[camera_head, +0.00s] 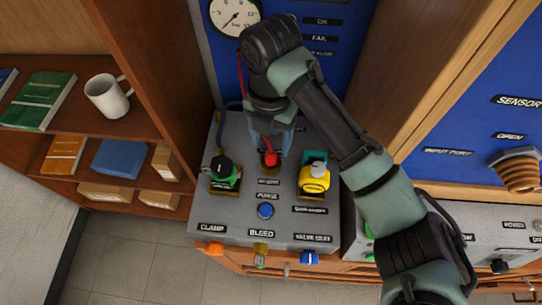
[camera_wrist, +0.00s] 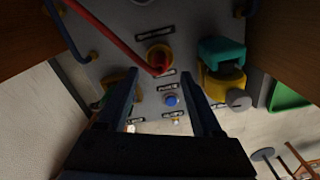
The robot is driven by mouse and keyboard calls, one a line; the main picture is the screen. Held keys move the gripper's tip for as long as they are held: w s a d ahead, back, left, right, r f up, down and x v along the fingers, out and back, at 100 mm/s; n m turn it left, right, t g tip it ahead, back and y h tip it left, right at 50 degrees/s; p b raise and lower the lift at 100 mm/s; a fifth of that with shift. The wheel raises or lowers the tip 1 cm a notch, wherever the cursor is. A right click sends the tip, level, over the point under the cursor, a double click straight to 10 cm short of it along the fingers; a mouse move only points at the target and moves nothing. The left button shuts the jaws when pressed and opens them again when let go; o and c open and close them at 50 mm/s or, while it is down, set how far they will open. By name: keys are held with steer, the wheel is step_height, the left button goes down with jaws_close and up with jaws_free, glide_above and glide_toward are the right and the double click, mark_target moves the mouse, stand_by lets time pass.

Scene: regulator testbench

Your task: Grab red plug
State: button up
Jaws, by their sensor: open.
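The red plug (camera_head: 270,157) sits on the grey panel between a green-and-black knob and a yellow one. In the wrist view the red plug (camera_wrist: 160,62) is at a yellowish round socket, with a red cable running from it to the upper left. My gripper (camera_head: 271,148) is above the panel with its fingers on either side of the red plug in the head view. In the wrist view my gripper (camera_wrist: 166,80) is open, and the plug shows beyond and between the fingertips. I cannot tell whether the fingers touch it.
A green-and-black knob (camera_head: 222,172) stands left of the plug, and a yellow-and-teal one (camera_head: 314,176) right. A blue button (camera_head: 265,211) is in front. The wooden shelf (camera_head: 180,95) with a mug (camera_head: 107,97) stands left; a gauge (camera_head: 235,15) is behind.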

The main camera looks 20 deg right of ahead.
mark_target(271, 153)
steer(key=shift+f+p, duration=0.9)
steer(key=shift+f, duration=1.9)
jaws_close()
